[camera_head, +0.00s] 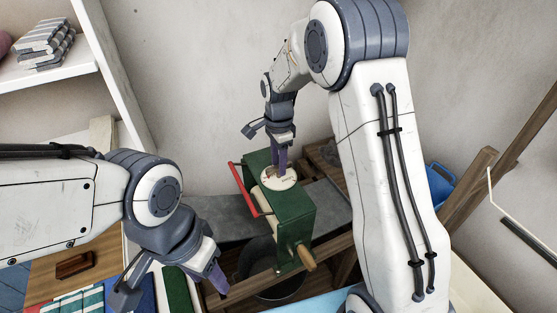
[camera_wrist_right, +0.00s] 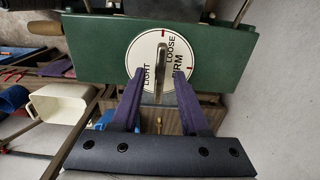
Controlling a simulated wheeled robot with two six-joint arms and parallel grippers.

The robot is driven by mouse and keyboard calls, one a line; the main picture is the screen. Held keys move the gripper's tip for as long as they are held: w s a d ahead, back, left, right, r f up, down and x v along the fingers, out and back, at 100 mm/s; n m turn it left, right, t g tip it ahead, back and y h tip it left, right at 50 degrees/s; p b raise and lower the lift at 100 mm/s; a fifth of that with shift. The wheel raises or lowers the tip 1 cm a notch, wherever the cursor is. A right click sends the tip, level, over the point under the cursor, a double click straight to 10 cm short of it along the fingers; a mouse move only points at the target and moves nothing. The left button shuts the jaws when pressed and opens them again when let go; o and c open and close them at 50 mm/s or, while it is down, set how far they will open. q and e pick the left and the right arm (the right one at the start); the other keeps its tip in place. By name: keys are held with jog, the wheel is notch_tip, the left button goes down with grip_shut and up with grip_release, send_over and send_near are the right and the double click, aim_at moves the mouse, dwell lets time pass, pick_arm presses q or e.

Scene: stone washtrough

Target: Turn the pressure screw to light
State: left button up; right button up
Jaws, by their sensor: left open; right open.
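The pressure screw (camera_wrist_right: 160,62) is a flat grey metal bar standing over a round white dial (camera_wrist_right: 149,44) on top of the green wringer (camera_head: 295,209). In the right wrist view the dial reads LIGHT at the left, LOOSE at the upper right and FIRM at the right, with small red marks. The bar's far end is near the top of the dial. My right gripper (camera_head: 280,170) is open, its purple fingers on either side of the bar; contact cannot be told. My left gripper (camera_head: 216,281) is open and empty, low and left of the wringer.
A red bar (camera_head: 243,189) runs along the wringer's left side, and a wooden handle (camera_head: 307,258) sticks out at its front. A dark round tub (camera_head: 270,276) is below. A blue bucket (camera_head: 440,182) stands to the right. Folded cloths (camera_head: 46,43) lie on a shelf.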

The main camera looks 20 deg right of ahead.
jog(key=shift+c, duration=0.3)
grip_shut()
